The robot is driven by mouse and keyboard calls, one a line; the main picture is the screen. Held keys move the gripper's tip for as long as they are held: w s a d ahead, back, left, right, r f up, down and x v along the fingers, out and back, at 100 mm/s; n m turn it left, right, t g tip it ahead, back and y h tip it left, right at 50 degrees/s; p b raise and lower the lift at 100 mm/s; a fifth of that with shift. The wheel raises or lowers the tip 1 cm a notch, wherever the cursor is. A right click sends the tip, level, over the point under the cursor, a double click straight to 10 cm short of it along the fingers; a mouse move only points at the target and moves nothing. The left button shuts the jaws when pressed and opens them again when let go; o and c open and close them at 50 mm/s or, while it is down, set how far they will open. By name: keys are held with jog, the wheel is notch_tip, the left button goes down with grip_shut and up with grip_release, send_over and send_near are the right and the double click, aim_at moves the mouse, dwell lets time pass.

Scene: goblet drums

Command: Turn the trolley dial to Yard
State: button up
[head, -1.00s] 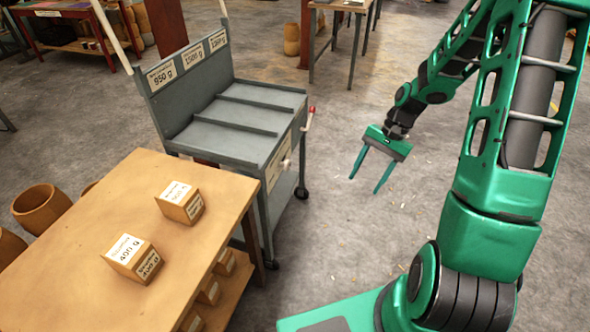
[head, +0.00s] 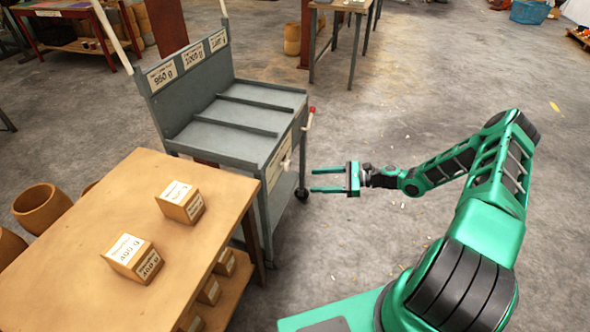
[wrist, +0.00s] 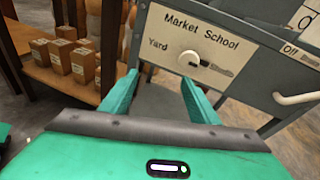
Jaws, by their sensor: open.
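The grey trolley (head: 225,124) stands left of my gripper in the head view. Its side panel carries a white dial (wrist: 190,60), which also shows small in the head view (head: 286,163). In the wrist view the plate (wrist: 222,35) reads Yard at left, Market in the middle and School at right. The dial's pointer lies to the right and slightly down, below School, away from Yard. My gripper (head: 312,181) is open and empty, its fingers pointing at the panel.
A wooden table (head: 150,205) with two labelled blocks stands left. Clear floor (head: 370,270) lies right of the trolley.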

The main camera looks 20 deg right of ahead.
aim_at(289, 167)
jog(key=w+a+m+t, duration=0.1)
jog(key=w+a, duration=0.1)
jog(key=w, duration=0.1)
jog(key=w+a+m+t, duration=0.1)
jog(key=w+a, duration=0.1)
jog(key=w, duration=0.1)
jog(key=w+a+m+t, duration=0.2)
jog(key=w+a, duration=0.1)
jog(key=shift+w+f, duration=0.25)
jog(key=shift+f, duration=0.15)
jog(key=c, duration=1.1)
jog(key=shift+o, duration=0.2)
jog(key=shift+d, duration=0.25)
jog(key=shift+a, duration=0.15)
